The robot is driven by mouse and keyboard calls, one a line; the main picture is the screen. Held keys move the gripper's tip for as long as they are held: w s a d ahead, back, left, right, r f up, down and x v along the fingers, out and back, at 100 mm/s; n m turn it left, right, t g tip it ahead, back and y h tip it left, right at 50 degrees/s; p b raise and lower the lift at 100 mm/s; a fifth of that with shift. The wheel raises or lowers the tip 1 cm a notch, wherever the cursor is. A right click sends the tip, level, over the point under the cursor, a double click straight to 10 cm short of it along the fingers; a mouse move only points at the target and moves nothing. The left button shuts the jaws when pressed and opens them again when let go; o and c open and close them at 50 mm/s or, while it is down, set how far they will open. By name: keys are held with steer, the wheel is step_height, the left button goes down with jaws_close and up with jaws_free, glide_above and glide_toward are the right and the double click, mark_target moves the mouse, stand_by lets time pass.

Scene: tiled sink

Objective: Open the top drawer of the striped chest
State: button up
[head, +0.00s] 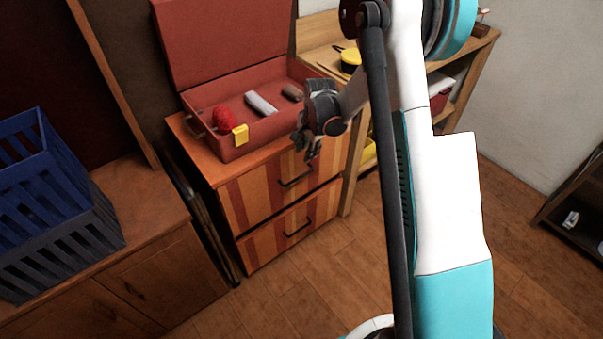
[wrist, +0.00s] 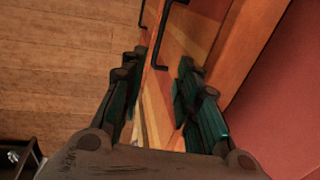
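The striped chest (head: 230,205) stands with its orange and brown striped front facing the room. Its top drawer (head: 265,190) looks shut, with a dark bar handle (head: 297,181). My gripper (head: 312,153) is in front of the top drawer, above that handle. In the wrist view my gripper (wrist: 159,68) is open, with its two dark fingers apart. The top drawer's handle (wrist: 161,40) appears between and beyond the fingertips there. I cannot tell whether a finger touches it. The lower drawer's handle (head: 298,229) shows below.
A wooden shelf (head: 345,195) stands close on the right. A blue crate (head: 45,165) is on a cabinet at left. Wooden floor in front is clear.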

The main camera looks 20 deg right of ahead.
mark_target(302, 177)
steer(key=w+f+b, duration=0.1)
steer(key=f, duration=0.3)
steer(key=f+b, duration=0.2)
steer(key=f, duration=0.3)
steer(key=w+f+b, duration=0.1)
steer(key=f+b, duration=0.1)
steer(key=f, duration=0.3)
steer(key=shift+w+a+f, duration=0.15)
steer(key=shift+w+a, duration=0.2)
jaws_close()
